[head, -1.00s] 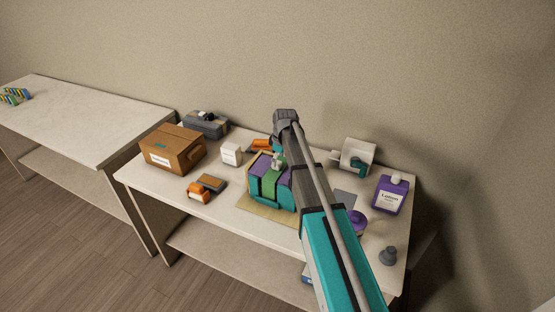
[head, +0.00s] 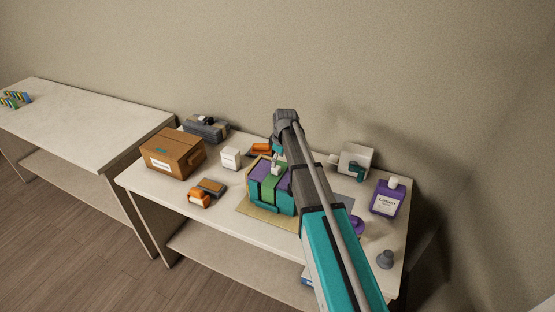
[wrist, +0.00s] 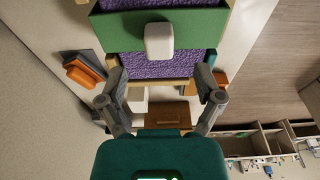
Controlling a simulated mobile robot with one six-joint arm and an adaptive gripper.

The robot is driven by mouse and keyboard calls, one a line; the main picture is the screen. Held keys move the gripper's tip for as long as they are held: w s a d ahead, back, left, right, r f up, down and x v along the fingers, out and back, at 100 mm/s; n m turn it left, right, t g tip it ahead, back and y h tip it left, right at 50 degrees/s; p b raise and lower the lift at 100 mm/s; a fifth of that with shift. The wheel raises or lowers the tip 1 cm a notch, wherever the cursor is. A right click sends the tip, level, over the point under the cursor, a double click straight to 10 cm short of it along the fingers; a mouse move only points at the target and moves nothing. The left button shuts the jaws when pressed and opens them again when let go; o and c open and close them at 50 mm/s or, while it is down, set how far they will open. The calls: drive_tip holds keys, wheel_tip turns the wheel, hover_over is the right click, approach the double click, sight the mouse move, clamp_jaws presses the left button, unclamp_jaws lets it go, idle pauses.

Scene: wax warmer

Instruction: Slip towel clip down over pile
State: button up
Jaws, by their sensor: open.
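The towel pile (head: 286,180), purple on top with teal at its front and sides, stands on the table. The green towel clip (head: 268,186) sits as a band across it, with a pale knob (head: 275,170) on top. In the wrist view the green clip (wrist: 105,35), its white knob (wrist: 158,42) and purple towel (wrist: 160,66) show close up. My gripper (wrist: 160,88) is open and empty, its fingers apart, clear of the knob. In the head view it is just above the knob, partly hidden by my arm. How far the clip's legs reach down is unclear.
A tan mat (head: 262,214) lies under the pile. A brown box (head: 173,152), white box (head: 231,157) and orange item (head: 199,199) stand left. A white roll holder (head: 355,158), purple lotion bottle (head: 387,198) and grey knob (head: 386,260) stand right.

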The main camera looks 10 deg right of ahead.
drive_tip(key=shift+s+d+r+p, duration=0.15)
drive_tip(key=shift+r+p, duration=1.05)
drive_tip(key=shift+r, duration=0.1)
idle(0.4)
drive_tip(key=s+m+h, duration=0.1)
drive_tip(key=s+m, duration=1)
drive_tip(key=s, duration=1.5)
wheel_tip(320, 180, down, 10)
drive_tip(key=s+g+b, duration=0.1)
drive_tip(key=s+b, duration=0.1)
drive_tip(key=b, duration=0.8)
drive_tip(key=shift+s+f, duration=0.15)
drive_tip(key=shift+f, duration=0.1)
